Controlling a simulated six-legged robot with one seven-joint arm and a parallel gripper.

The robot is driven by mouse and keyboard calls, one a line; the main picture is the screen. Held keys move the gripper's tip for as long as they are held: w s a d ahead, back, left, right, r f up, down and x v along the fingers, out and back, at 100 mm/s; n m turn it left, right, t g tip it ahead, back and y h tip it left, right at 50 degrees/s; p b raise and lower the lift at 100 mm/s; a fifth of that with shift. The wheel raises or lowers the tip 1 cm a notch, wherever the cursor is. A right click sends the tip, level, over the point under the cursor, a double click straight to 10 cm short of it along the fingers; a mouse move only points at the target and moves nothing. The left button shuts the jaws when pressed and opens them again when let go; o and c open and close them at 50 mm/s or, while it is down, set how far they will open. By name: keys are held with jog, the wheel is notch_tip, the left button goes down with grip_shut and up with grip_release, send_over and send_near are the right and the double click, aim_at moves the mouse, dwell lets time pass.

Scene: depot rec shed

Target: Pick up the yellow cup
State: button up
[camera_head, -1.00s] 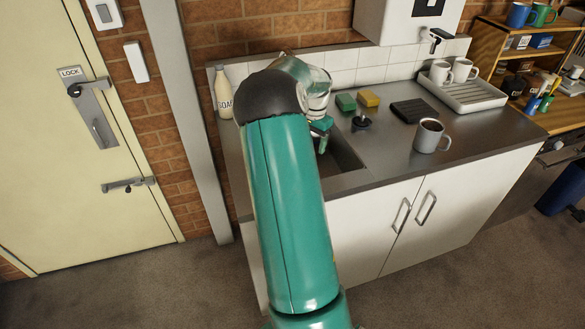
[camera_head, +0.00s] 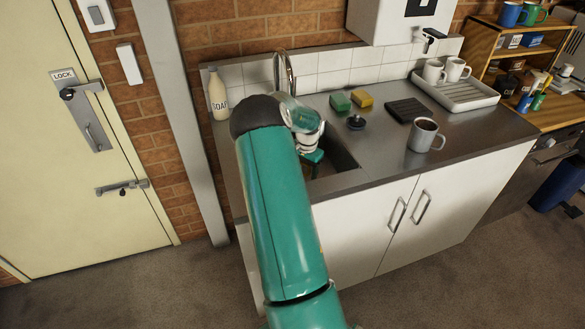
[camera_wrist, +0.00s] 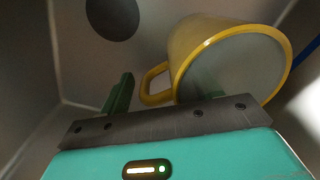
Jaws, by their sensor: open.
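In the head view my gripper (camera_head: 313,163) is down in the sink opening (camera_head: 343,158), and the cup is hidden there.
The tap (camera_head: 285,68) rises behind the sink. A soap bottle (camera_head: 218,95) stands left; sponges (camera_head: 351,101), a dark plug (camera_head: 356,122) and a grey mug (camera_head: 425,135) lie right. Basin walls (camera_wrist: 30,90) are close around my gripper. A dark round drain (camera_wrist: 112,15) shows.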

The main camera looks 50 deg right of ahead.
jog(key=shift+f, duration=0.25)
grip_shut()
jog(key=shift+r, duration=0.1)
